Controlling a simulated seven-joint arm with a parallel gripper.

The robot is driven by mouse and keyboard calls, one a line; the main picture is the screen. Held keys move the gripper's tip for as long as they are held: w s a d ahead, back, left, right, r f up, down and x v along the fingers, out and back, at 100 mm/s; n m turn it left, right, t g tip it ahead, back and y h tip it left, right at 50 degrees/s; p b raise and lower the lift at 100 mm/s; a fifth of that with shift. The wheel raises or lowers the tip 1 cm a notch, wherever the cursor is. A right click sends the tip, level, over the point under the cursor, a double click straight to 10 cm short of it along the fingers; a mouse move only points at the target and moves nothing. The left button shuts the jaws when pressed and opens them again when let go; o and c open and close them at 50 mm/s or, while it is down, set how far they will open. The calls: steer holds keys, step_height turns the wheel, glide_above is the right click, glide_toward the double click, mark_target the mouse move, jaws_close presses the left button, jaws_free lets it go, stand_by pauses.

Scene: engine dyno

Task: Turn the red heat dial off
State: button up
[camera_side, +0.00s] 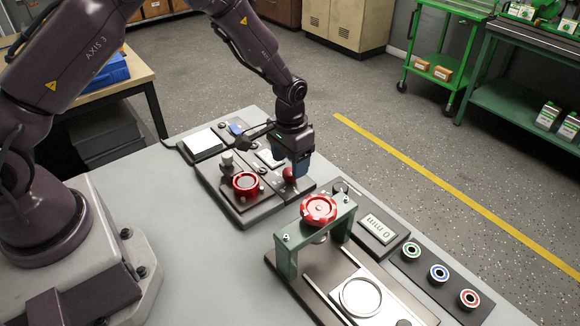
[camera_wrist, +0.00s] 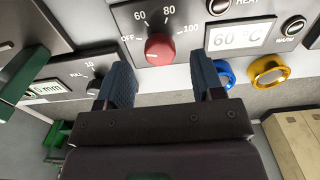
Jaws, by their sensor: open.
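The red heat dial (camera_wrist: 159,48) shows at the upper middle of the wrist view, on a dark panel marked OFF, 60, 80 and 100. Its pointer is too unclear to read. My gripper (camera_wrist: 163,80) is open, its two blue fingers spread left and right just below the dial in that picture. In the side view a red knob (camera_side: 289,174), apparently this dial, is partly hidden by my gripper (camera_side: 297,172), which points down right at it. I cannot tell whether the fingers are around or only above it. No contact is visible.
A display (camera_wrist: 240,36) beside the dial reads 60 °C. Blue (camera_wrist: 226,72) and yellow (camera_wrist: 268,70) rings lie near the panel. A red ringed part (camera_side: 246,183) stands left of my gripper. A green press frame with a red handwheel (camera_side: 319,208) stands close on the right.

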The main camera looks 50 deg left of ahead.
mark_target(288, 173)
step_height(288, 173, up, 10)
steer(key=shift+r, duration=0.2)
steer(key=s+r+t, duration=0.2)
steer(key=s+r, duration=0.7)
steer(key=s, duration=0.3)
steer(key=s+r+t, duration=0.3)
steer(key=s+r, duration=0.7)
steer(key=s, duration=0.2)
steer(key=shift+a+t, duration=0.25)
steer(key=shift+t, duration=0.05)
